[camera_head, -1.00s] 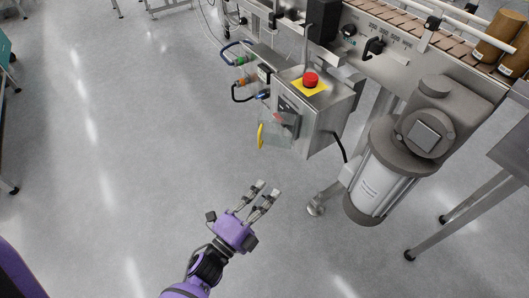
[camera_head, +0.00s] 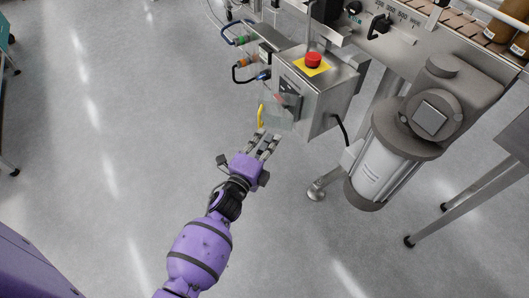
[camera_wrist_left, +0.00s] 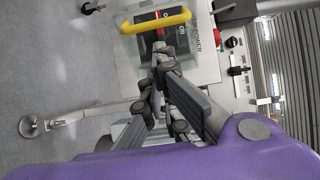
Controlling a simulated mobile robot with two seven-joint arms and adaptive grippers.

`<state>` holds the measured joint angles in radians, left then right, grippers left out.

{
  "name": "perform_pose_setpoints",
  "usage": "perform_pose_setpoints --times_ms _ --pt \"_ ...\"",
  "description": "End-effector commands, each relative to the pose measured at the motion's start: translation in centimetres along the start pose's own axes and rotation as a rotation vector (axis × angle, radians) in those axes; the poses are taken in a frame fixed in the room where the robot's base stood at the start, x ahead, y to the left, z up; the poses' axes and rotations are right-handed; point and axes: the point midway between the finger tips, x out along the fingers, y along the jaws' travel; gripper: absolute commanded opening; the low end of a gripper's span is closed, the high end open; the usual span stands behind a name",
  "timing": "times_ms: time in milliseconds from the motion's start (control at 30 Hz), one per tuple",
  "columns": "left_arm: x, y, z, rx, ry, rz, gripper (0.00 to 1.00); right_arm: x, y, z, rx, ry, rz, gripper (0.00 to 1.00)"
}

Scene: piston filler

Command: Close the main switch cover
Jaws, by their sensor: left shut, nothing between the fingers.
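The main switch cover (camera_head: 277,116) is a clear panel with a yellow handle (camera_head: 261,116) along its outer edge. It stands swung out from the left side of a steel control box (camera_head: 318,105). A red switch part (camera_head: 280,99) shows beside it on the box. My left gripper (camera_head: 267,137) is shut and empty, just below the cover and handle; I cannot tell whether it touches them. In the left wrist view the yellow handle (camera_wrist_left: 155,20) is at the top, beyond the fingertips (camera_wrist_left: 164,62). My right gripper is not in view.
A red emergency button (camera_head: 313,60) on a yellow plate tops the box. A grey motor with a cylinder (camera_head: 387,165) stands at the right. The floor at the left is clear.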

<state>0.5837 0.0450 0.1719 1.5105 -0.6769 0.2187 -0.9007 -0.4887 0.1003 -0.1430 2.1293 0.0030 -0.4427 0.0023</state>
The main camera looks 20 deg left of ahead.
Motion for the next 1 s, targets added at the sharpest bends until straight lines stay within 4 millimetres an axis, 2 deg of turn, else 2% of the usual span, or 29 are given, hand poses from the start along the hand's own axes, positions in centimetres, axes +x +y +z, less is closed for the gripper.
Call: perform_pose_setpoints --times_ms 200,1000 --pt "1.3 0.0 1.2 -0.001 0.002 -0.001 0.00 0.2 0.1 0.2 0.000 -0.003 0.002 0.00" --pt "1.7 -0.1 2.2 0.001 0.064 -0.001 0.00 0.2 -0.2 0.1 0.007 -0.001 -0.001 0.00"
